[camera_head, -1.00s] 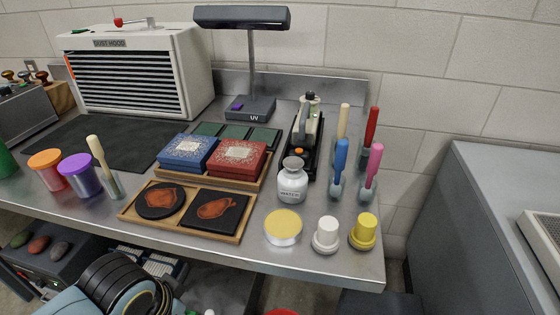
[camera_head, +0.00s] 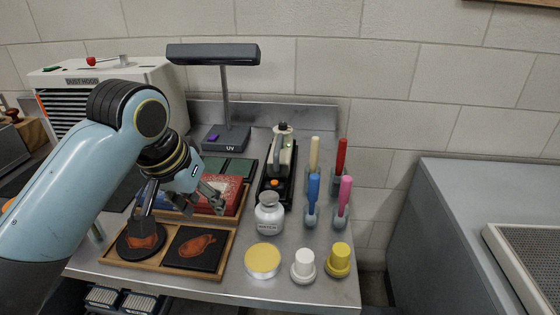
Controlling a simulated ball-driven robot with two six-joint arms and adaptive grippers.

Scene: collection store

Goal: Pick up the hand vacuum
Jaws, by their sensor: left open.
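The hand vacuum (camera_head: 282,152), pale with a dark handle on top, stands in a long black dock (camera_head: 265,188) on the metal bench. A small green light shows on its body and an orange spot shows near its front end. My left gripper (camera_head: 183,214) is open and empty. Its fingers are spread above the tray with the dark plaques, to the left of the hand vacuum and apart from it. My right gripper is out of view.
A white jar (camera_head: 268,218) stands right in front of the dock. Brushes, one with a blue handle (camera_head: 313,188), stand to its right. A UV lamp (camera_head: 226,137) is behind left. A red box (camera_head: 228,188) sits between gripper and dock. Lidded pots (camera_head: 262,260) line the front.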

